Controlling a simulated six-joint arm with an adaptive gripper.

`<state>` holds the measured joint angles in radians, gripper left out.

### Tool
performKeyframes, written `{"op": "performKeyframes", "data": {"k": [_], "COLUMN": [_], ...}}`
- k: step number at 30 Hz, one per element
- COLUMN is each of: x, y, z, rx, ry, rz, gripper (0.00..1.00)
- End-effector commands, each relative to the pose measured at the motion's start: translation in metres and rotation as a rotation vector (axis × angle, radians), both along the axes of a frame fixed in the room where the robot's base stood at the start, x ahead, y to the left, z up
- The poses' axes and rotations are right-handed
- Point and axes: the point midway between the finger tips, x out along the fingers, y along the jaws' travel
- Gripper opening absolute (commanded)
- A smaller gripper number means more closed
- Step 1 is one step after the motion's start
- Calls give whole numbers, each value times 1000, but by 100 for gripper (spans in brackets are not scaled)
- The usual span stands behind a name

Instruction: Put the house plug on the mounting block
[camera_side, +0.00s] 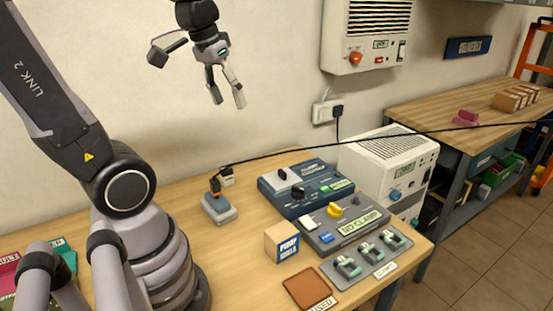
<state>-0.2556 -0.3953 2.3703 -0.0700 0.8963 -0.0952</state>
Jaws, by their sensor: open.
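My gripper (228,102) is open and empty, high above the table in front of the wall. Another black plug (338,111) is in the white wall socket (321,112). No readable label shows which plug is the house plug or which block is the mounting block.
The black cable (400,134) stretches across the view above the table. Blue and grey control panels (307,187), a clamp panel (367,258), a cardboard box (281,243) and a brown pad (310,288) fill the table's right side. A white unit (390,157) stands behind.

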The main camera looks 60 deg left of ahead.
Motion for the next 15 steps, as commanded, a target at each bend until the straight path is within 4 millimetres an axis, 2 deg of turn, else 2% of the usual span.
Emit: {"op": "performKeyframes", "data": {"k": [1, 6, 10, 15], "x": [-14, -46, -56, -57], "y": [-15, -38, -43, -44], "z": [8, 17, 18, 18], "rx": [33, 108, 129, 132], "ry": [-55, -170, -206, -210], "rz": [-93, -299, -359, -368], "gripper": [51, 51, 51, 51]}}
